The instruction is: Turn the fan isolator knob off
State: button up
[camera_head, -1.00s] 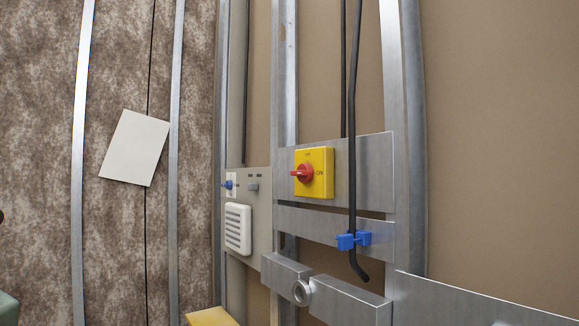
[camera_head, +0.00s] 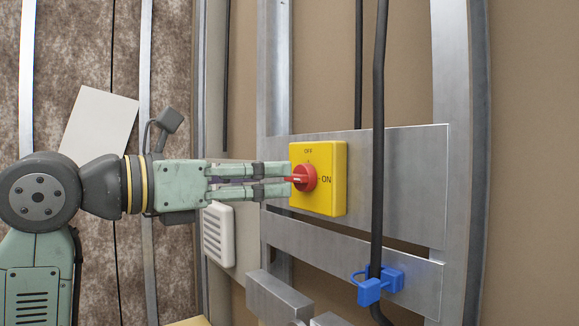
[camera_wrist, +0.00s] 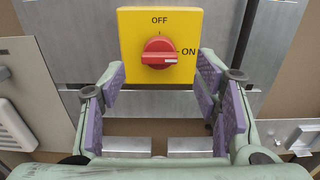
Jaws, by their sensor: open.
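The fan isolator is a yellow box (camera_head: 329,205) on a metal plate, marked OFF at the top and ON at the right. Its red knob (camera_head: 308,178) has a pale pointer mark. In the wrist view the red knob (camera_wrist: 159,53) has its pointer towards ON, and the yellow box (camera_wrist: 139,19) is ahead, above centre. My gripper (camera_head: 287,181) comes from the left with its fingertips close to the knob. In the wrist view my gripper (camera_wrist: 159,75) is open, with purple pads either side and below the knob. Whether a fingertip touches the knob cannot be told.
A black cable (camera_head: 377,130) runs down right of the box, through a blue clip (camera_head: 380,286). A white vent (camera_head: 218,235) is at lower left. Metal studs and a lower rail (camera_head: 345,257) frame the wall. A white sheet (camera_head: 97,125) hangs behind my arm.

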aim_at(300, 178)
jog(key=p+x, duration=0.1)
jog(key=x, duration=0.4)
jog(key=shift+w+d, duration=0.25)
jog(key=shift+c, duration=0.4)
jog(key=c, duration=1.1)
